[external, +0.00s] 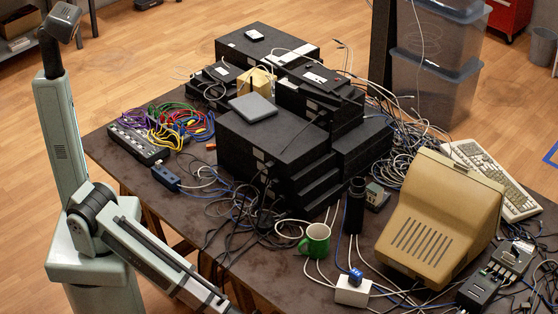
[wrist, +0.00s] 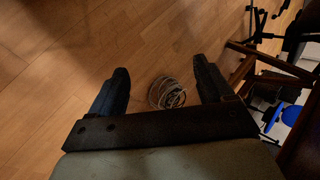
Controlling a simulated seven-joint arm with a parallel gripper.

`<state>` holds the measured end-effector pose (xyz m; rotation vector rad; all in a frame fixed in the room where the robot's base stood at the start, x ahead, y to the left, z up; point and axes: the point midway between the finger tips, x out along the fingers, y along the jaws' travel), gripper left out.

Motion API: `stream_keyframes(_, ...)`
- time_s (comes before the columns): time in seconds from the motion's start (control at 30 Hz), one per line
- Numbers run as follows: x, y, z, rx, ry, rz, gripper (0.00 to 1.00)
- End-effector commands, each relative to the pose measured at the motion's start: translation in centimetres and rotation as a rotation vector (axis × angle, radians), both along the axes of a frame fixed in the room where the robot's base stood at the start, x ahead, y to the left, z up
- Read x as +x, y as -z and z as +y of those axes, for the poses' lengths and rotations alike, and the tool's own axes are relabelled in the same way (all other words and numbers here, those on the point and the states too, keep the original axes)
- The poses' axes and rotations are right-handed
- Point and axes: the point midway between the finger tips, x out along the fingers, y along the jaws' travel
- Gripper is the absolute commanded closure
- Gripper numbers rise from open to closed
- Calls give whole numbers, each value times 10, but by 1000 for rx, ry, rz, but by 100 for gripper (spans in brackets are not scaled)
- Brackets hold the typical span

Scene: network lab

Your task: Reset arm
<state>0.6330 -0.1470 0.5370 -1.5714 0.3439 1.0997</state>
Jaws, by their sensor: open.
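My gripper (wrist: 160,74) shows in the wrist view with its two dark fingers wide apart and nothing held between them. It points down over the wooden floor (wrist: 70,40). A coil of pale cable (wrist: 167,93) appears between the fingers, apparently on the floor well below them. In the external view my arm (external: 150,250) reaches from its base at the left down past the bottom edge, in front of the table's near left side. The gripper itself is outside that view.
Table or stand legs (wrist: 265,75) and a blue object (wrist: 277,117) are at the right of the wrist view. Floor at its left is clear.

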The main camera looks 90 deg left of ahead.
Motion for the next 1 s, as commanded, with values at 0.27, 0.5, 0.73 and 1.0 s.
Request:
stream_keyframes(0.27, -132, 69, 97, -126, -456, 269, 20)
stream_keyframes(0.5, -258, 98, 134, -229, -862, 510, 20)
stream_keyframes(0.73, -347, 101, 135, -302, -1162, 697, 20)
stream_keyframes(1.0, -377, 105, 145, -298, -1229, 793, 20)
